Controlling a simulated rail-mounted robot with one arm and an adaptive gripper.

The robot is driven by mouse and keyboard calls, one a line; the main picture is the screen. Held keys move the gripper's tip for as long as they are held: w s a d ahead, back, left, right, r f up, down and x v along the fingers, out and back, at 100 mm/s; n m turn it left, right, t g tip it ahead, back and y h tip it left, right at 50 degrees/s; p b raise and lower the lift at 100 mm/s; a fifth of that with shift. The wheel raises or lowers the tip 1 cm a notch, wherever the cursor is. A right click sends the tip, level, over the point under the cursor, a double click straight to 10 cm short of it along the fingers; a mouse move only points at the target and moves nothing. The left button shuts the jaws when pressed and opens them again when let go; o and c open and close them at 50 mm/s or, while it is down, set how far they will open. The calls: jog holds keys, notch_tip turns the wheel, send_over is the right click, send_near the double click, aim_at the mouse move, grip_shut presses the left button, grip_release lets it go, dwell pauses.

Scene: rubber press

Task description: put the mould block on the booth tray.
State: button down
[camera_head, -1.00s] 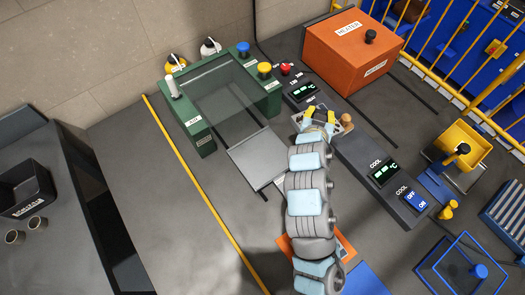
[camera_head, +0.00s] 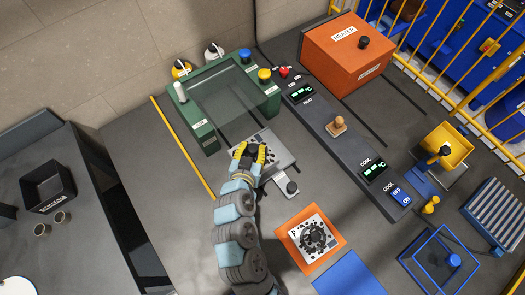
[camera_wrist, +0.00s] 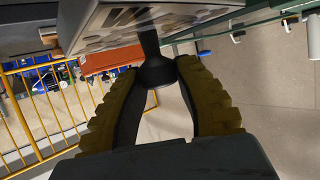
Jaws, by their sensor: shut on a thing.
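The mould block (camera_wrist: 125,22) is pale with black markings and has a dark stem ending in a round knob. In the wrist view the knob sits between the yellow fingers of my gripper (camera_wrist: 158,75), which is shut on it. In the head view my gripper (camera_head: 250,151) is over the left part of the grey booth tray (camera_head: 280,158), in front of the green booth (camera_head: 205,132). The block's speckled face (camera_head: 236,146) shows there, partly hidden by the fingers. I cannot tell whether the block touches the tray.
A patterned white plate (camera_head: 308,233) lies on an orange mat (camera_head: 289,247). The long control panel (camera_head: 345,150) carries a wooden stamp (camera_head: 336,125). The orange heater (camera_head: 347,55) stands behind. Floor left of the tray is clear.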

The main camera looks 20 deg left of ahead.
aim_at(260, 142)
jog(key=s+p, duration=0.1)
jog(key=s, duration=0.1)
jog(key=s+r, duration=0.1)
jog(key=s+r+p, duration=0.1)
jog(key=s, duration=0.1)
jog(key=shift+s+a+r+p, duration=0.15)
jog(key=shift+s+a+p, duration=0.1)
jog(key=shift+s+p, duration=0.1)
jog(key=shift+s+d+b, duration=0.1)
jog(key=shift+s+b, duration=0.2)
jog(key=shift+b, duration=0.05)
jog(key=b+x, duration=0.2)
jog(key=d+b+x, duration=0.1)
jog(key=b+x, duration=0.1)
jog(key=x, duration=0.1)
jog(key=d+b+x, duration=0.1)
jog(key=b+x, duration=0.1)
jog(key=x, duration=0.1)
jog(key=shift+w+b, duration=0.3)
jog(key=shift+w, duration=0.15)
jog(key=w+f, duration=0.1)
jog(key=f, duration=0.1)
jog(key=w+f, duration=0.2)
jog(key=shift+w, duration=0.15)
jog(key=shift+w+f, duration=0.7)
jog(key=shift+f, duration=0.3)
jog(key=shift+w+f+b, duration=0.15)
jog(key=shift+f+b, duration=0.3)
jog(key=shift+f, duration=1.1)
